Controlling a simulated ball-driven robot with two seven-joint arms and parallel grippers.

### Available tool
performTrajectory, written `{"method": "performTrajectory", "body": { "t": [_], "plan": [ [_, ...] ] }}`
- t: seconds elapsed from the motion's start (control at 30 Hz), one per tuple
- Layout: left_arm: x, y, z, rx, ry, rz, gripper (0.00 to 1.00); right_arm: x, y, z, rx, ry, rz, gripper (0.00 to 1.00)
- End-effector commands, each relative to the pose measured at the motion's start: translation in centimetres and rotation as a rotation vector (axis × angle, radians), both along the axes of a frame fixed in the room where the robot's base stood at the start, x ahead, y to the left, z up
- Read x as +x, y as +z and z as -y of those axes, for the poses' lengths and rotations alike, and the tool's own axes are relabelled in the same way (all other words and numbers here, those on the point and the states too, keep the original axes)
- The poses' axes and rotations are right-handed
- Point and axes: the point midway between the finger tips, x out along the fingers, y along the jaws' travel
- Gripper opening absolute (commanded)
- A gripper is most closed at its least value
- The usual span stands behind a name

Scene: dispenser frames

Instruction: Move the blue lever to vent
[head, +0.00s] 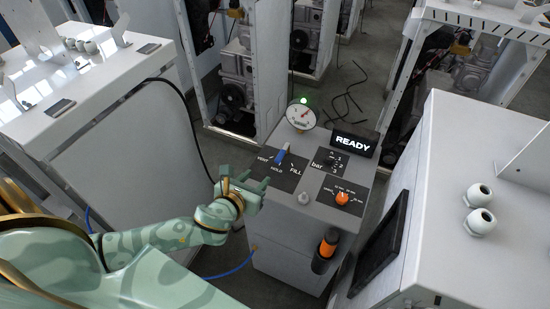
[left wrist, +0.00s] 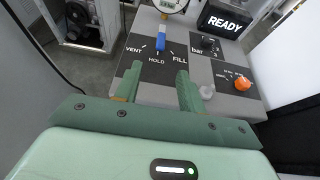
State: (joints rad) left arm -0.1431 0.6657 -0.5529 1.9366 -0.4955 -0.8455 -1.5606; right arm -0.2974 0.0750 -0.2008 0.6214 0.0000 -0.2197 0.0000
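The blue lever (head: 282,154) stands on a dark label plate on top of the grey dispenser box (head: 290,212). The plate reads VENT at left, HOLD at the near middle and FILL at right. In the left wrist view the lever (left wrist: 161,40) lies in line with HOLD, between VENT and FILL. My left gripper (head: 256,182) is at the near left edge of the box, short of the lever and apart from it. In the left wrist view its two green fingers (left wrist: 158,84) are spread with nothing between them. My right gripper is not in view.
A black knob (head: 330,160) marked bar, an orange knob (head: 342,198) and a pale round knob (head: 304,198) share the box top. A gauge (head: 301,115) and a READY sign (head: 353,144) stand behind. White cabinets (head: 110,140) flank both sides.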

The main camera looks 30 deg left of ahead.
Motion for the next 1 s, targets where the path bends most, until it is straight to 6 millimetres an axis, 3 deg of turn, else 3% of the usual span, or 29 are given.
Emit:
{"method": "performTrajectory", "body": {
  "t": [0.3,0.5,0.7,1.0],
  "plan": [
    [7.6,-3.5,-0.4,-0.005,0.003,0.000,0.40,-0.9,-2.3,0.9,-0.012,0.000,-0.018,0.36],
    [11.2,-5.0,-0.6,-0.007,0.004,-0.002,0.40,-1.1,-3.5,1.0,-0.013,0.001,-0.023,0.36],
    [12.9,-5.6,-0.7,-0.007,0.003,-0.003,0.40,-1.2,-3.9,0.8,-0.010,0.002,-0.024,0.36],
    [13.1,-5.5,-0.7,-0.008,0.002,-0.002,0.40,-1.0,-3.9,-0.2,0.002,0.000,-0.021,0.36]
  ]
}}
